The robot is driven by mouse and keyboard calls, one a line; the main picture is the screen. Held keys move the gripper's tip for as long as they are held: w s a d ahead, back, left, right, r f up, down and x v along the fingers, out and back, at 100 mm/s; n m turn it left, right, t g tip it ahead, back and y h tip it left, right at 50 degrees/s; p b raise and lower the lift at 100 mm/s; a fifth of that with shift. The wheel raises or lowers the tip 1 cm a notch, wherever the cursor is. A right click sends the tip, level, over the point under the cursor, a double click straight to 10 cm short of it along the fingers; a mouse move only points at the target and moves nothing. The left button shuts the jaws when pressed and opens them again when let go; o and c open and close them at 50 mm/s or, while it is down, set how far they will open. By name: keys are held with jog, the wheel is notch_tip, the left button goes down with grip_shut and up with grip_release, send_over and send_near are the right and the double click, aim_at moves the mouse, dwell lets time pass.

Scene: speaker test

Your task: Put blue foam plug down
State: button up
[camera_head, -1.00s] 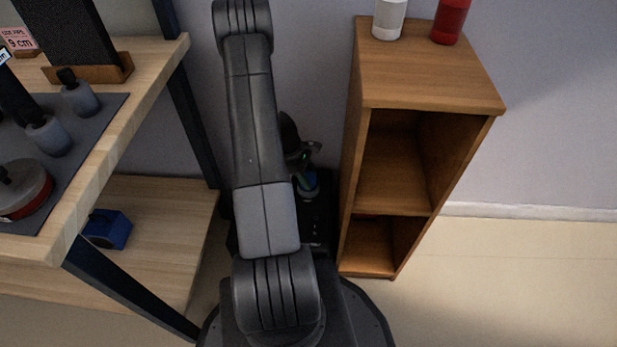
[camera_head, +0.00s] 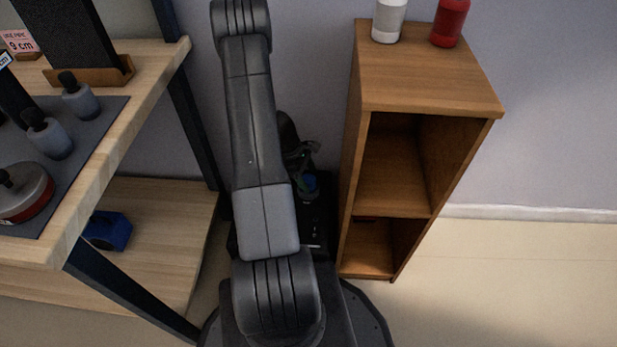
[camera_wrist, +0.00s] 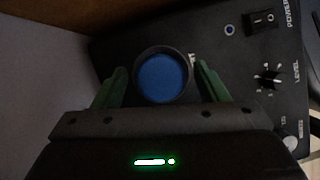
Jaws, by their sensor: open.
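The blue foam plug (camera_wrist: 162,78) shows as a round blue face inside a dark round rim, at the black box (camera_wrist: 225,60) with a power switch and a level knob. I cannot tell how deep it sits. My gripper (camera_wrist: 161,84) is open, with one green finger on each side of the rim; small gaps seem to show. In the head view, the plug (camera_head: 309,182) is a small blue patch over the black box (camera_head: 316,215), partly hidden by my gripper and arm.
A brown wooden shelf unit (camera_head: 432,88) stands close on the right, with a white bottle (camera_head: 388,20) and a red bottle (camera_head: 450,22) on top. A wooden table (camera_head: 150,85) stands on the left, with a blue object (camera_head: 108,231) on its lower shelf. Floor at right is clear.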

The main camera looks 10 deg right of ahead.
jog(key=p+v, duration=0.3)
jog(key=v, duration=0.8)
jog(key=shift+r, duration=0.1)
jog(key=b+x, duration=0.4)
jog(key=x, duration=0.9)
jog(key=shift+w+a+b, duration=0.1)
jog(key=shift+a+b, duration=0.05)
jog(key=shift+b, duration=0.2)
jog(key=shift+r+p, duration=0.9)
jog(key=shift+r, duration=0.95)
